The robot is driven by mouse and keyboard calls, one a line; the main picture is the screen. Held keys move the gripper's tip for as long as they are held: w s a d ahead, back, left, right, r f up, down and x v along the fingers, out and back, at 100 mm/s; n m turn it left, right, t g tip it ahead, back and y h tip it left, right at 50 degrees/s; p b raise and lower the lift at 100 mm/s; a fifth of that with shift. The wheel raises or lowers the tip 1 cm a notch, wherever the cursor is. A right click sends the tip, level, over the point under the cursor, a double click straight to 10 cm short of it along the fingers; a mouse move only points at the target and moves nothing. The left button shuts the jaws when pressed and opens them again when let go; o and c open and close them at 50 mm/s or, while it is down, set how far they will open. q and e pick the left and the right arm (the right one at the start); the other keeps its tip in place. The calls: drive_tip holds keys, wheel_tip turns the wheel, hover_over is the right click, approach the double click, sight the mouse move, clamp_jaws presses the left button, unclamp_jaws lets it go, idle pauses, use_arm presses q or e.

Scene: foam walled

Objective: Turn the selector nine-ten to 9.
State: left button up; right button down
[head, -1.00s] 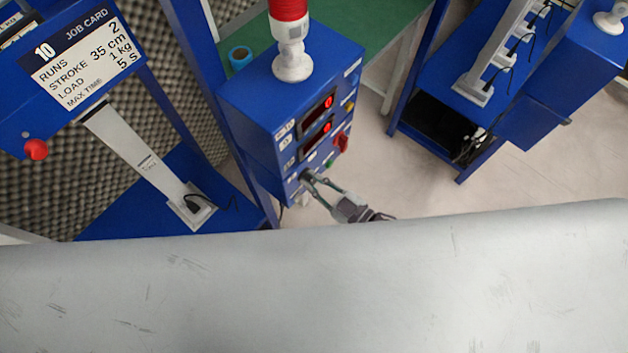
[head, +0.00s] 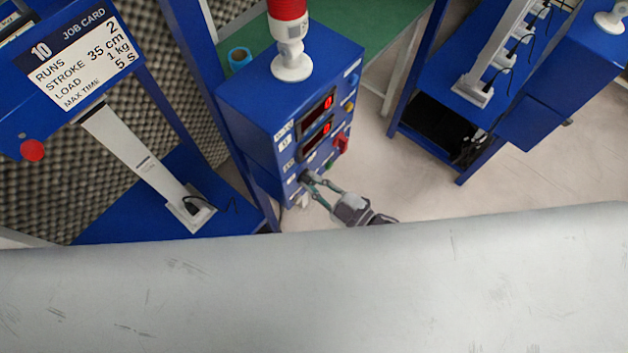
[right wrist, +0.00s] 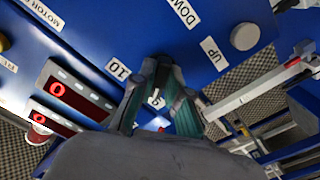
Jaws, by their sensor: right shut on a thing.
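The selector nine-ten (head: 306,175) is a small dark knob low on the front of the blue control box (head: 262,100). My right gripper (head: 315,182) reaches it from the lower right, and its two fingers are shut on the knob. In the right wrist view the fingers (right wrist: 158,88) close around the knob, which they mostly hide. The label 10 (right wrist: 118,68) is beside the fingers, and a label that looks like 9 (right wrist: 155,98) shows between them. The knob's pointer direction cannot be read. My left gripper is not in view.
Two red displays (head: 318,120) reading 0 and a red switch (head: 342,144) sit above the selector. In the right wrist view, a grey button (right wrist: 244,37) is near the UP label. A job-card stand (head: 85,60) is at left; another blue rig (head: 545,90) is at right.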

drive_tip(key=c, duration=1.2)
unclamp_jaws()
drive_tip(key=shift+o, duration=0.2)
drive_tip(key=shift+d, duration=0.1)
drive_tip(key=v, duration=1.2)
